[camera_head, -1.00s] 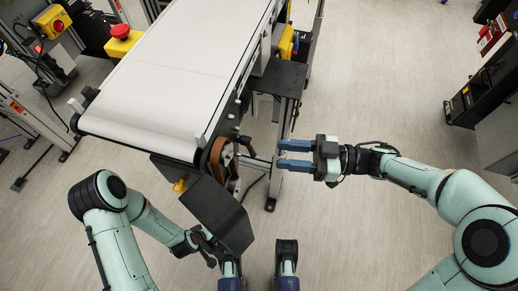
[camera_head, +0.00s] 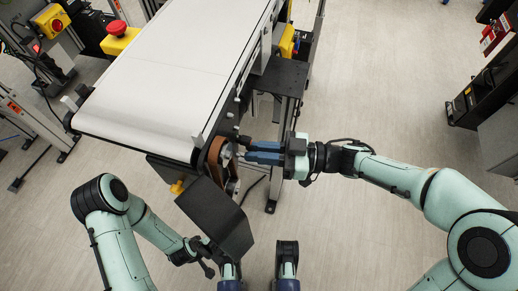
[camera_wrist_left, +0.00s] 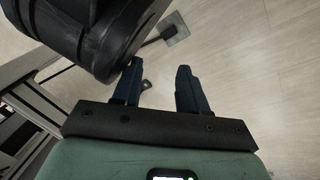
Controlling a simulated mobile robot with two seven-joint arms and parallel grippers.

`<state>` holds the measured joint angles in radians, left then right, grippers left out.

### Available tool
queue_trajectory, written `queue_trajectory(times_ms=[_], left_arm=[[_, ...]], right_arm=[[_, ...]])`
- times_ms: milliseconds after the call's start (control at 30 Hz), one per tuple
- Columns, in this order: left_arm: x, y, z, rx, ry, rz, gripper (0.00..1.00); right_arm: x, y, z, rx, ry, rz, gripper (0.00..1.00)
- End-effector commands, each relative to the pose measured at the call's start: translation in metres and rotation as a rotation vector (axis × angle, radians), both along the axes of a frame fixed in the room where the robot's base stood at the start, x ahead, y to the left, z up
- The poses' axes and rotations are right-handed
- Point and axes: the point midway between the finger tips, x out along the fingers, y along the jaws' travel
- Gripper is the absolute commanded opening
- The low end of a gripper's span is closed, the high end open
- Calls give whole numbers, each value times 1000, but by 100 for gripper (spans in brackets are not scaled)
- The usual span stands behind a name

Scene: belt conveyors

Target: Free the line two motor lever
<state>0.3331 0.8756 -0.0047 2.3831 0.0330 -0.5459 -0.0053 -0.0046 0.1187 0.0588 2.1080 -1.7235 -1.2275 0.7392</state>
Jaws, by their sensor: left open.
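The belt drive with its brown belt and pulleys (camera_head: 217,152) is at the near right corner of the white conveyor. A small dark lever-like part (camera_head: 244,140) sticks out beside the upper pulley; I cannot tell if it is the motor lever. My right gripper (camera_head: 248,152) has its blue fingers pointing left, close to this part and the pulley. Its fingers look apart, but contact is unclear. In the left wrist view, my left gripper (camera_wrist_left: 159,66) is open and empty.
The white conveyor belt (camera_head: 180,70) fills the upper middle. A red emergency button on a yellow box (camera_head: 120,38) stands at its left. A large black rounded part (camera_wrist_left: 95,35) is close to the left fingers.

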Motion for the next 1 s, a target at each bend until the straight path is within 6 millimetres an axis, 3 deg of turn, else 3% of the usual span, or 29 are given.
queue_trajectory(times_ms=[433,1000], left_arm=[[8,-1,7,2,-26,-2,43],[36,-5,35,6,-122,-6,43]], right_arm=[[4,-2,1,-32,-95,-1,0],[21,-8,10,-188,-575,-1,0]])
